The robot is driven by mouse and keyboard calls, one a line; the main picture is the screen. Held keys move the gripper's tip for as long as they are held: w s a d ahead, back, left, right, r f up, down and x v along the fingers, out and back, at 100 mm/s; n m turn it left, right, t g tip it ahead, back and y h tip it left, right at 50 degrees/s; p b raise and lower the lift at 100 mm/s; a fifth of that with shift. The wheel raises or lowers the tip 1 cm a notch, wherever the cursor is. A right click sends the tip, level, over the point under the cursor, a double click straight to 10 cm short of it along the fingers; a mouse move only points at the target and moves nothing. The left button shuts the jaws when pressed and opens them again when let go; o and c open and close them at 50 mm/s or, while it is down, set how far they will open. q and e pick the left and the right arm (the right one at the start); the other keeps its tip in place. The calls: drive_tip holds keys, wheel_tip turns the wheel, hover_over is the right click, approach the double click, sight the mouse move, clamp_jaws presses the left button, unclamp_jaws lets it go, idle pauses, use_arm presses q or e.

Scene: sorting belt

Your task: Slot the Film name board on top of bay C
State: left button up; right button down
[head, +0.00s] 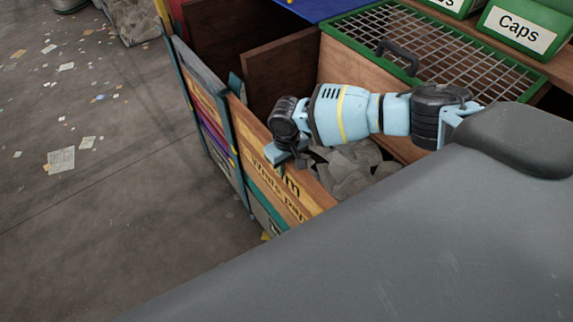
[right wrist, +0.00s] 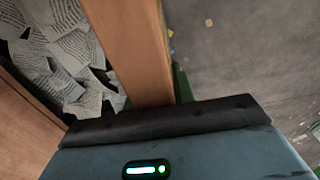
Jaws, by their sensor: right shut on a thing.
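My right gripper (head: 281,158) points down at the wooden front wall of a bay holding pale paper (head: 352,170). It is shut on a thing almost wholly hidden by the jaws. A green edge (right wrist: 182,84) shows past the gripper in the right wrist view, beside the wooden rim (right wrist: 128,45); it may be the Film name board, but I can read no label on it. I cannot make out a letter C on any bay. My left gripper is not in view.
A wire-mesh lid with a green frame (head: 430,45) lies behind the arm. A green "Caps" board (head: 522,30) stands at the upper right. A wooden divider (head: 280,68) rises beside the paper bay. The floor at left (head: 90,190) is open, with scattered scraps.

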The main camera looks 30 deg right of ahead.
idle(0.8)
drive_tip(key=c, duration=1.9)
unclamp_jaws()
clamp_jaws()
drive_tip(key=shift+w+r, duration=0.1)
drive_tip(key=shift+r, duration=0.05)
wheel_tip(320, 180, up, 9)
drive_tip(key=p, duration=0.4)
drive_tip(key=shift+w, duration=0.15)
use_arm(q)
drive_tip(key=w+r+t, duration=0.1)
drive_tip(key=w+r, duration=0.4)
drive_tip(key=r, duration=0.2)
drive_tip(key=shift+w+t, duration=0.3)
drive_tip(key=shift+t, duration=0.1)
use_arm(e)
wheel_tip(320, 180, up, 11)
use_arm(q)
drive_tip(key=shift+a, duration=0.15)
use_arm(e)
drive_tip(key=shift+a, duration=0.1)
